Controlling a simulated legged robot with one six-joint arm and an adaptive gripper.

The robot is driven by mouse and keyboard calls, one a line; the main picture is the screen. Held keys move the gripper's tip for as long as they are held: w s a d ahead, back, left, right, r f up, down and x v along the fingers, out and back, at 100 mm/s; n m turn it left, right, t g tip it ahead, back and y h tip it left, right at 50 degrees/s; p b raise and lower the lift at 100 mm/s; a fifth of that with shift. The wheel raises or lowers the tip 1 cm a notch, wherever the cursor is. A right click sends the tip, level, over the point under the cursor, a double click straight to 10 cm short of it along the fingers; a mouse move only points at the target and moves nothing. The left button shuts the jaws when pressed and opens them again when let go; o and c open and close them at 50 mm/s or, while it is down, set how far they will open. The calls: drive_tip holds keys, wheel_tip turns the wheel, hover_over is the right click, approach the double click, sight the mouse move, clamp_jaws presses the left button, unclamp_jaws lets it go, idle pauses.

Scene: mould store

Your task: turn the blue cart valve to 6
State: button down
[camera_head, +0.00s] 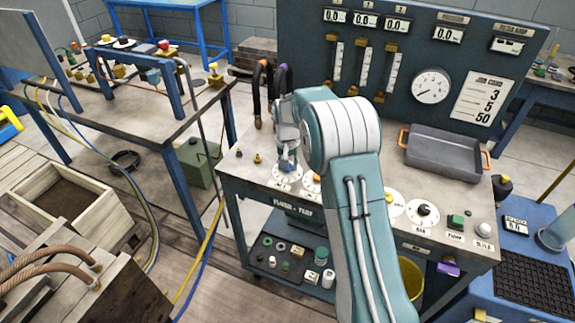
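The dark blue cart (240,199) labelled "FLUSH + TEST" has a row of round valve dials on its grey top. A white dial (284,176) lies at the left of this row, and what looks like a blue knob (287,165) sits on it. My gripper (287,156) points down right over this dial, its fingertips at or around the knob. I cannot tell whether the fingers touch or grip it. The knob's pointer and the dial numbers are too small and too covered to read. My own arm hides the middle of the cart top.
A gauge panel (480,60) stands behind the cart, with a round gauge (431,86) and a card (483,99) reading 3, 5, 50. Two dark hoses (258,95) rise left of my gripper. A grey tray (443,150) and another dial (421,212) lie to the right.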

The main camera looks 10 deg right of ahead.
drive_tip(key=m, duration=0.6)
drive_tip(key=shift+w+r+m, duration=0.1)
drive_tip(key=shift+w+m, duration=0.1)
drive_tip(key=shift+m, duration=0.1)
drive_tip(key=m, duration=0.6)
drive_tip(key=shift+m, duration=0.4)
drive_tip(key=shift+c, duration=1.3)
unclamp_jaws()
drive_tip(key=shift+a, duration=0.1)
drive_tip(key=shift+s, duration=0.1)
wheel_tip(320, 180, up, 12)
